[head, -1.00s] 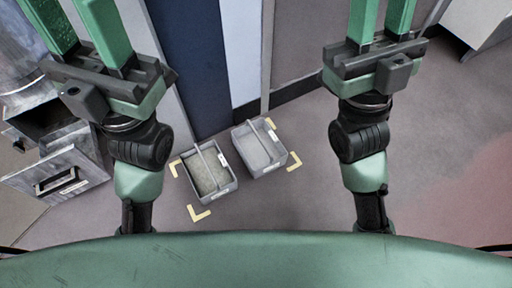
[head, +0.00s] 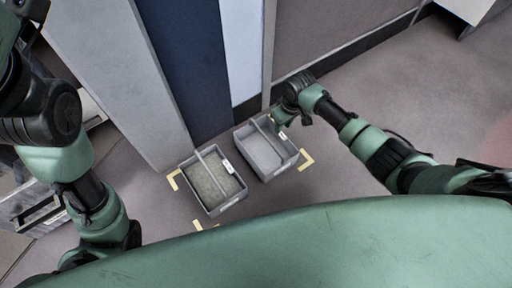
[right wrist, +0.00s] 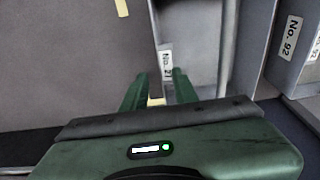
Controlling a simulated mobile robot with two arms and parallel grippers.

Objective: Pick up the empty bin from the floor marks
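Two grey bins with carrying bars stand side by side on the floor. The left bin (head: 216,208) holds a grainy grey-brown fill. The right bin (head: 266,152) looks empty, with a plain light inside. Yellow floor marks (head: 305,161) show at their corners. My right gripper (head: 281,119) is at the right bin's far right rim, pointing down. In the right wrist view its two green fingers (right wrist: 160,76) are apart, with a bin wall and its white label (right wrist: 166,64) between or just beyond them; contact cannot be told. My left gripper's fingers are outside the head view.
A grey cabinet side (head: 112,70) and dark blue panel (head: 187,60) rise close behind the bins. A metal box with a handle (head: 35,210) stands at the left, partly behind my left arm. The floor to the right (head: 400,90) is clear.

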